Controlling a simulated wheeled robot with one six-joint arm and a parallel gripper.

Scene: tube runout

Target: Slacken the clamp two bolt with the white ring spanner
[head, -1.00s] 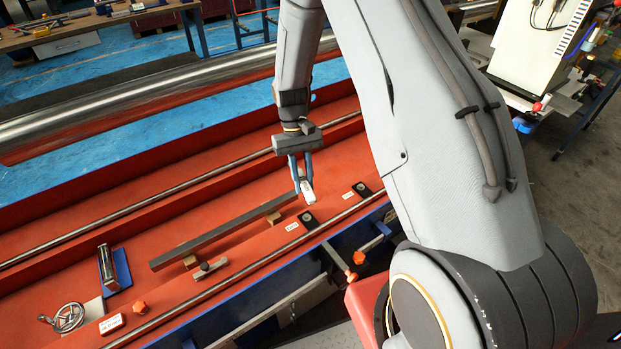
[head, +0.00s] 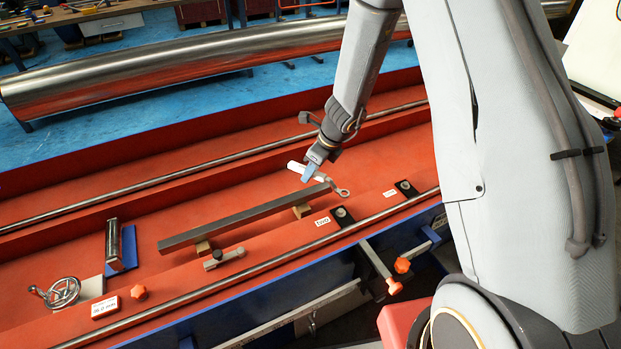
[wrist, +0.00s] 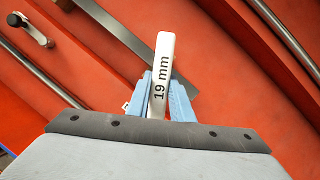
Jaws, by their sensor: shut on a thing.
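My gripper (head: 311,172) is shut on the white ring spanner (head: 297,167), above the red bed. The spanner's white handle points up-left, and its metal ring end (head: 343,192) points right, apart from the bolts in the picture. In the wrist view the handle (wrist: 162,72), marked "19 mm", lies between the blue fingers (wrist: 160,90); the ring end is hidden there. Two black clamp plates with round bolts lie on the front ledge, a nearer one (head: 343,215) and a farther one (head: 405,187).
A long dark bar (head: 245,217) rests on wooden blocks below my gripper. A steel rail (head: 260,268) runs along the front edge.

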